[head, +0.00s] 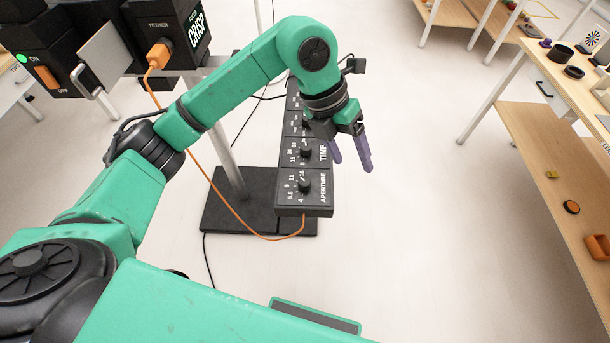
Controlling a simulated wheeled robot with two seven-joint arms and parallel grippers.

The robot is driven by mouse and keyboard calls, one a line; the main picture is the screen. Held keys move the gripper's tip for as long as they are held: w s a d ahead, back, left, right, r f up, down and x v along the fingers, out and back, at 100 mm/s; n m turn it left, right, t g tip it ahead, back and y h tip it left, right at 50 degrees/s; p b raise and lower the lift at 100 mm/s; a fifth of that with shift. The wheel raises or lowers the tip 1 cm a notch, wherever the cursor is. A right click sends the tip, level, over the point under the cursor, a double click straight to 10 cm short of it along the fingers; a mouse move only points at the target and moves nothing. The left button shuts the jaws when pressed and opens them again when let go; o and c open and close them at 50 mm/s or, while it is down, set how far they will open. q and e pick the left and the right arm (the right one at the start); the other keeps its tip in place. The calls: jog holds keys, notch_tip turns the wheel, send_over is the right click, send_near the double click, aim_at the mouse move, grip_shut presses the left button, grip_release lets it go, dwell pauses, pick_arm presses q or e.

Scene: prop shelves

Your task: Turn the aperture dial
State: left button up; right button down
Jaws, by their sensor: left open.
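The aperture dial (305,185) is a small black knob on the end module of a black control box (318,211). White numbers and the word APERTURE are printed around it. My left gripper (353,166) has purple-grey fingers pointing down, apart and empty. Another knob (306,152) sits on that module. The gripper and wrist partly cover the modules farther back. My right gripper is not in view.
An orange cable (215,190) runs from the black camera unit (165,30) at upper left to the control box's front end. A grey post stands on a black base (222,212). Wooden shelves (540,135) with props stand at right. Open floor lies between.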

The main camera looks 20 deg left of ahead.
aim_at(304, 181)
pick_arm(q)
jog(key=w+a+n+y, duration=0.2)
jog(key=a+y, duration=0.3)
jog(key=a, duration=0.5)
jog(key=f+p, duration=0.1)
jog(key=f, duration=0.3)
jog(key=f+p, duration=0.1)
jog(key=f, duration=0.8)
jog(key=shift+s+d+f+p, duration=0.15)
jog(key=shift+d+p, duration=0.25)
jog(key=shift+f, duration=0.55)
grip_shut()
